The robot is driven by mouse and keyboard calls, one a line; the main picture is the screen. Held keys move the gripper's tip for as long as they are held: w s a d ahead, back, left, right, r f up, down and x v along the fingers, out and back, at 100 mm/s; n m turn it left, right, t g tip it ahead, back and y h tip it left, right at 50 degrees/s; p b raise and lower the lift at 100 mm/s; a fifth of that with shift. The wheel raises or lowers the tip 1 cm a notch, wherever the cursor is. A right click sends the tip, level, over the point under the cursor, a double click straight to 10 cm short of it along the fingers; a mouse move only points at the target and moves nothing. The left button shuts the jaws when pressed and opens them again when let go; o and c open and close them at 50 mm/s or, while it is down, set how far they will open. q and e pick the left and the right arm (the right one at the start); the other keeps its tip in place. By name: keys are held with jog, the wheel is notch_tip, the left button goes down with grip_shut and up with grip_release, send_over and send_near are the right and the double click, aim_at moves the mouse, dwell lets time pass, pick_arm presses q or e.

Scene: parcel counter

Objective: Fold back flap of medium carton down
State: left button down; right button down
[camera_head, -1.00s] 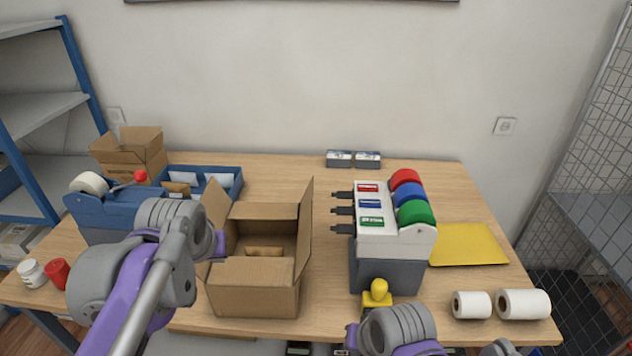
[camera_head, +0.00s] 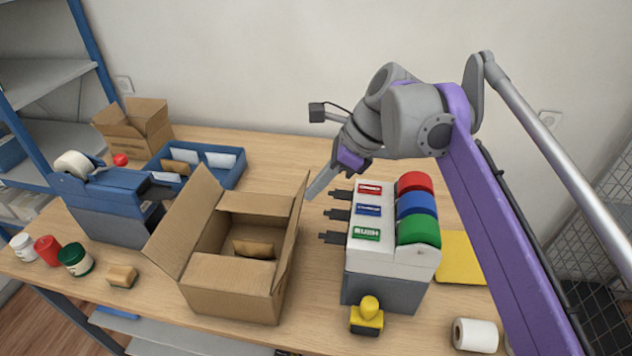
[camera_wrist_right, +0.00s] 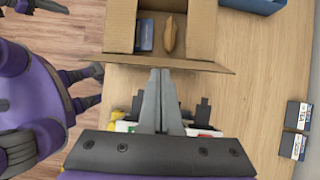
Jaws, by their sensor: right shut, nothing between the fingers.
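The medium carton (camera_head: 235,300) stands on the table at centre-left, with a padded envelope (camera_head: 253,248) inside. Its back flap (camera_head: 255,203) appears to lie folded inward over the back of the opening; it also shows in the right wrist view (camera_wrist_right: 203,28). The front flap (camera_head: 230,274) is folded inward too. The left flap (camera_head: 187,222) and right flap (camera_head: 291,232) stick up and outward. My right gripper (camera_head: 312,194) is shut and empty, just right of the right flap's top back corner; in the right wrist view its fingertips (camera_wrist_right: 160,72) overlap that flap.
A label dispenser (camera_head: 385,255) with coloured rolls stands right of the carton, its black prongs pointing towards it. A blue tray (camera_head: 237,175) is behind. A tape dispenser (camera_head: 110,205) and several jars are left. A yellow stamp (camera_head: 367,315) is at the front edge.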

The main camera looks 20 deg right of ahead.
aim_at(299, 212)
jog(key=b+x, duration=0.2)
jog(key=x, duration=0.1)
jog(key=b+x, duration=0.3)
jog(key=x, duration=0.1)
jog(key=shift+s+d+f, duration=0.1)
jog(key=shift+s+f, duration=0.1)
jog(key=shift+f, duration=0.15)
jog(key=w+a+f+b, duration=0.2)
jog(key=w+a+f, duration=0.2)
jog(key=a, duration=0.3)
jog(key=shift+w+a+f+b, duration=0.2)
jog(key=shift+w+f+b, duration=0.15)
jog(key=shift+f, duration=0.45)
